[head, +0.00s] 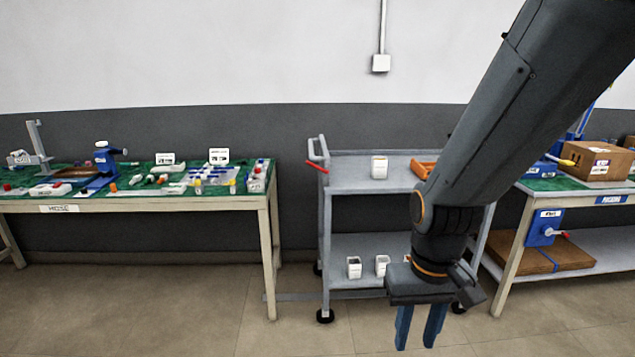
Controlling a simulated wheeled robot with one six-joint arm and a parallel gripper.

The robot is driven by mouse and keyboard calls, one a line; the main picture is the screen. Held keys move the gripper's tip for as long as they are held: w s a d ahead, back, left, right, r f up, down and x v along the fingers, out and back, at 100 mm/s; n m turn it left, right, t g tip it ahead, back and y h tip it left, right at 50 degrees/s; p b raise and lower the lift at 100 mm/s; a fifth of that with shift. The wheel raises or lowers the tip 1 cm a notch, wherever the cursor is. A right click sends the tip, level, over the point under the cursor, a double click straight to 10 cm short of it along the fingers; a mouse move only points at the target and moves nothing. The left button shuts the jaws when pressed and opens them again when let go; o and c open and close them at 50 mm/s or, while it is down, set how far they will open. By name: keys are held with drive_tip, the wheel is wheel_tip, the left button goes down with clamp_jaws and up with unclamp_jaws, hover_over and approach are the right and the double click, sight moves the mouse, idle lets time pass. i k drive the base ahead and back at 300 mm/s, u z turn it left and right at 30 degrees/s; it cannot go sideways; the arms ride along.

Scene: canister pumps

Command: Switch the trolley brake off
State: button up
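The grey two-shelf trolley (350,178) stands between two work tables in the head view. A red lever (316,167) sits at the upper left end of the trolley, by its push handle; it slants down to the right. I see no label on it, so I cannot tell its brake setting. My gripper (419,338) points down in front of the trolley's right part, low in the picture and well away from the red lever. Its two blue fingers are apart with nothing between them. My arm hides the right part of the trolley.
A white container (379,167) and an orange tray (424,168) are on the top shelf; small white containers (354,267) are on the lower one. The left table (150,205) holds several parts. The right table (512,240) carries a cardboard box (595,161). Floor in front is clear.

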sight(316, 167)
drive_tip(key=z, duration=0.3)
drive_tip(key=k, duration=0.2)
drive_tip(key=u, duration=0.95)
drive_tip(key=i, duration=1.3)
drive_tip(key=z, duration=1.7)
drive_tip(key=k, duration=0.2)
drive_tip(key=u, duration=1.05)
